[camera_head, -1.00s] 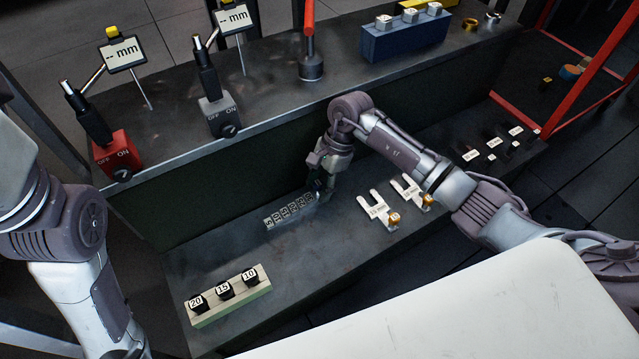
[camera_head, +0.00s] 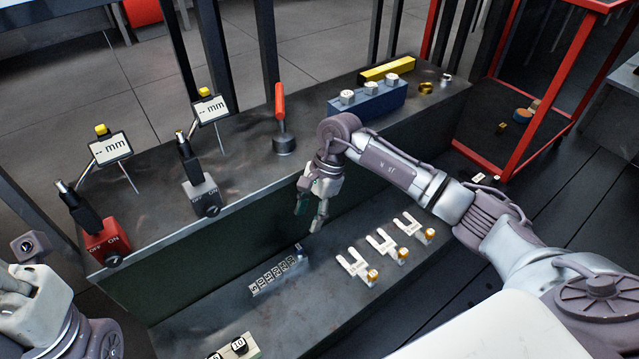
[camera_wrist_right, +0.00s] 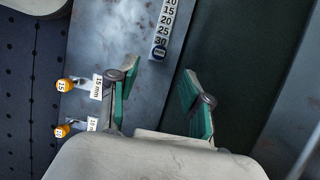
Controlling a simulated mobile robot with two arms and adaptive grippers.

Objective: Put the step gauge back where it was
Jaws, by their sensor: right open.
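The step gauge (camera_head: 273,275) is a narrow bar with a row of number labels. It lies on the lower bench level, close to the dark green upright wall. Its end labelled 30 shows at the top of the right wrist view (camera_wrist_right: 161,40). My right gripper (camera_head: 309,221) is open and empty. It hangs above and beyond the gauge's far end, apart from it. In the right wrist view its green-padded fingers (camera_wrist_right: 158,92) are spread, with bare bench between them. My left arm shows at the lower left of the head view, but its fingers cannot be made out.
Several white fork-shaped gauges (camera_head: 382,243) with orange knobs lie to the right of the step gauge. A pale block with black numbered knobs (camera_head: 240,346) is at the bottom edge. The upper level holds a red switch base (camera_head: 107,243), a grey one (camera_head: 202,196) and a blue block (camera_head: 367,104).

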